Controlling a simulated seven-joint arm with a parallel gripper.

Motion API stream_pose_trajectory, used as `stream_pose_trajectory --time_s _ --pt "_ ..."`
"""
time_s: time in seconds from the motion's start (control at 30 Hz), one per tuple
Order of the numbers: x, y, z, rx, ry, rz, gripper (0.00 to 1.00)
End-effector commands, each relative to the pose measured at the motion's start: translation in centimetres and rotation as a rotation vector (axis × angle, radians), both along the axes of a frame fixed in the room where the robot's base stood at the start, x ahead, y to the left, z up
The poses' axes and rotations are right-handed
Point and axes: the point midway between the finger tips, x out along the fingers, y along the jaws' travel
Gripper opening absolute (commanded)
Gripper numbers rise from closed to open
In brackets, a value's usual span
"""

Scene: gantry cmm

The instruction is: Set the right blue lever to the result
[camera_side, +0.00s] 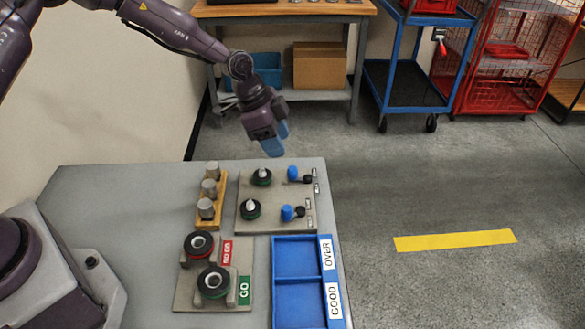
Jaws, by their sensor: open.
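A grey panel (268,222) on the table carries two blue levers with black ends. The far blue lever (292,173) and the near blue lever (287,213) both lie toward the panel's right side, with small white labels (316,188) beside them. Left of each lever is a dark green-rimmed disc with a pale tip, one far (261,178) and one near (250,209). My gripper (274,146) has blue fingers, is open, and hangs above the panel's far edge, apart from both levers. I cannot tell what the labels say.
A wooden block (217,214) holds three grey cylinders left of the panel. Nearer are a red NO GO ring gauge (198,244) and a green GO ring gauge (213,282). A blue two-part tray (296,276) reads OVER and GOOD. The table's left part (120,195) is clear.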

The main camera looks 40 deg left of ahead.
Motion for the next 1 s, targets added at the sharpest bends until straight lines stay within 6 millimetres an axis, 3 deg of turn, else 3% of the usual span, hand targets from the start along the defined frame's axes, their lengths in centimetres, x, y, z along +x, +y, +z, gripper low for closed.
stream_pose_trajectory --time_s 0.2,0.4,0.83,0.87,1.0 --pt "1.0 -1.6 -4.4 0.000 0.003 0.000 0.48" --pt "1.6 -2.4 -7.1 0.001 0.001 0.001 0.48" --pt "1.9 -2.7 -8.1 0.001 0.000 0.002 0.48" --pt "1.9 -2.7 -8.1 0.001 0.000 0.002 0.45" --pt "1.9 -2.7 -8.1 0.001 0.000 0.002 0.13"
